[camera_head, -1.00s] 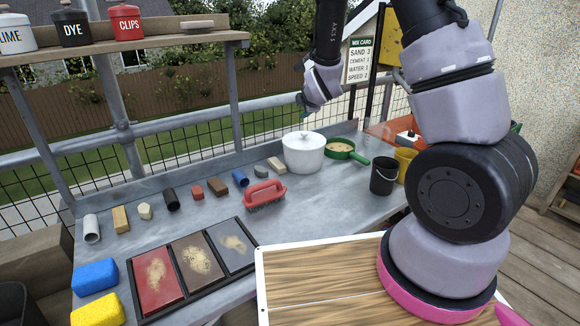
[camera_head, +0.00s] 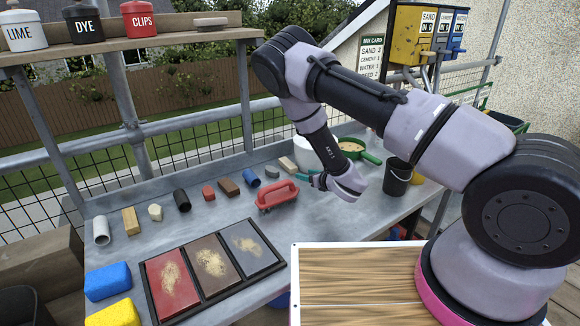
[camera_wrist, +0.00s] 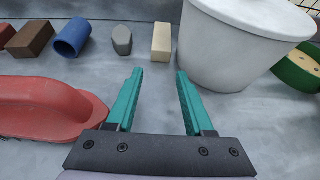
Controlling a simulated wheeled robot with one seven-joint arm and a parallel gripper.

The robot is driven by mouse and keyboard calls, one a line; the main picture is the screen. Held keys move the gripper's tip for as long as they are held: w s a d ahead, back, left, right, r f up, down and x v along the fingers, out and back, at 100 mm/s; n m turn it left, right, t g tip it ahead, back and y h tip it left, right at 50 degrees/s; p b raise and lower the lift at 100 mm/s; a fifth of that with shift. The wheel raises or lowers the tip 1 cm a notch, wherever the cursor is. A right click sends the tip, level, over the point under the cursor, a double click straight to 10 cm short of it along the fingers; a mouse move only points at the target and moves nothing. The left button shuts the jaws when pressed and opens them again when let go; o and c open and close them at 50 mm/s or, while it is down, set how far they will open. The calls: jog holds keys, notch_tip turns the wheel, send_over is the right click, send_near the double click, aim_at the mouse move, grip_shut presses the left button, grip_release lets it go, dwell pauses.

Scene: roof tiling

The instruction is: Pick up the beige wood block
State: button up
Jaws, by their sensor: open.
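A beige wood block (camera_head: 288,164) lies on the grey bench, just left of the white pot (camera_head: 306,150). In the wrist view this beige block (camera_wrist: 162,42) lies straight ahead of my gripper (camera_wrist: 160,72), in line with the gap between the teal fingers. The fingers are open and empty, and the block is beyond their tips. In the head view my gripper (camera_head: 314,181) is low over the bench, right of the red-handled brush.
A grey piece (camera_wrist: 122,40) lies left of the block; the white pot (camera_wrist: 240,45) stands close on its right. The red brush handle (camera_wrist: 45,105) is near my left finger. A blue tube (camera_head: 252,178), brown block (camera_head: 228,187) and green pan (camera_head: 358,151) are nearby.

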aim_at(294, 170)
jog(key=x, duration=0.9)
jog(key=shift+w+r, duration=0.15)
jog(key=shift+r, duration=0.1)
jog(key=shift+d, duration=0.1)
grip_shut()
